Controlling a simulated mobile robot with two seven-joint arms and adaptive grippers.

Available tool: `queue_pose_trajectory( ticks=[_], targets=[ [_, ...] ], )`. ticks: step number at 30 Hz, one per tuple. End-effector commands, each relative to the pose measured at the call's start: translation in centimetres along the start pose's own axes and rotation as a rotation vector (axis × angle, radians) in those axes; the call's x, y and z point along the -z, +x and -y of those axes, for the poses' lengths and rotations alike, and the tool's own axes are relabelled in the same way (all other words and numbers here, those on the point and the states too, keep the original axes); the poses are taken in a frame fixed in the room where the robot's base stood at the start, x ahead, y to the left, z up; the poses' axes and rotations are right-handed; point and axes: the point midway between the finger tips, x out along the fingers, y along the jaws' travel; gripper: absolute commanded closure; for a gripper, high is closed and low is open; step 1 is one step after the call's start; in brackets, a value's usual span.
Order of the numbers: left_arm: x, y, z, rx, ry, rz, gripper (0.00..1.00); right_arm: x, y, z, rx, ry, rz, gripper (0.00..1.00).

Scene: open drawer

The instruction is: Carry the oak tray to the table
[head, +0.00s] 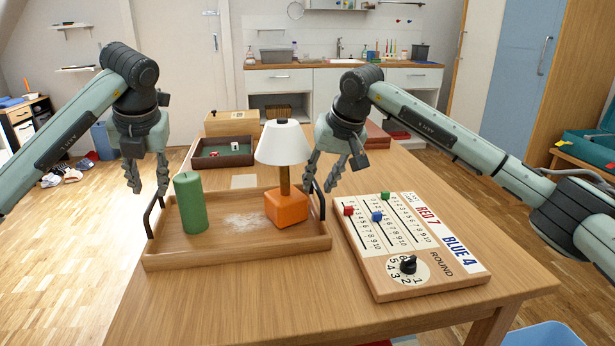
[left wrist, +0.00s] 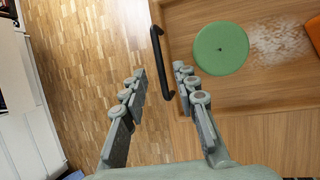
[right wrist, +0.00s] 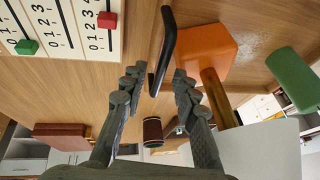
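The oak tray (head: 235,249) rests on the wooden table with a black handle at each end. On it stand a green candle (head: 191,203) and a lamp with an orange base (head: 287,208) and a white shade (head: 283,143); a pale powdery patch lies between them. My left gripper (head: 148,188) is open above the left handle (head: 151,217); in the left wrist view this handle (left wrist: 161,62) shows between the fingers. My right gripper (head: 323,186) is open by the right handle (head: 320,202); in the right wrist view that handle (right wrist: 163,50) lies between the fingertips. Contact cannot be told.
A scoreboard (head: 412,240) with sliders and a dial lies right of the tray. Behind the tray are a dark dice tray (head: 222,153), a wooden box (head: 232,122) and a reddish-brown box (head: 376,136). The table's front strip (head: 230,305) is bare.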

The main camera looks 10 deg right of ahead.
Motion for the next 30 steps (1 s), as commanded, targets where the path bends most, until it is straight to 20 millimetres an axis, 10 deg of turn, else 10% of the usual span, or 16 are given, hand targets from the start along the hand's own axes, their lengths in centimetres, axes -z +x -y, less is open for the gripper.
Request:
queue_pose_trajectory(
  ticks=[8, 21, 30],
  targets=[
    [0.0, -1.5, 0.0, -0.001, 0.000, -0.001, 0.71, 0.1, -0.9, 0.0, 0.002, 0.000, -0.003, 0.70],
    [0.0, -1.5, 0.0, -0.001, 0.000, -0.001, 0.71, 0.1, -9.5, 0.0, 0.000, -0.001, -0.005, 0.70],
    [0.1, -1.5, 0.0, -0.001, 0.000, -0.001, 0.71, 0.0, -12.0, 0.0, 0.000, 0.000, 0.000, 0.70]
  ],
)
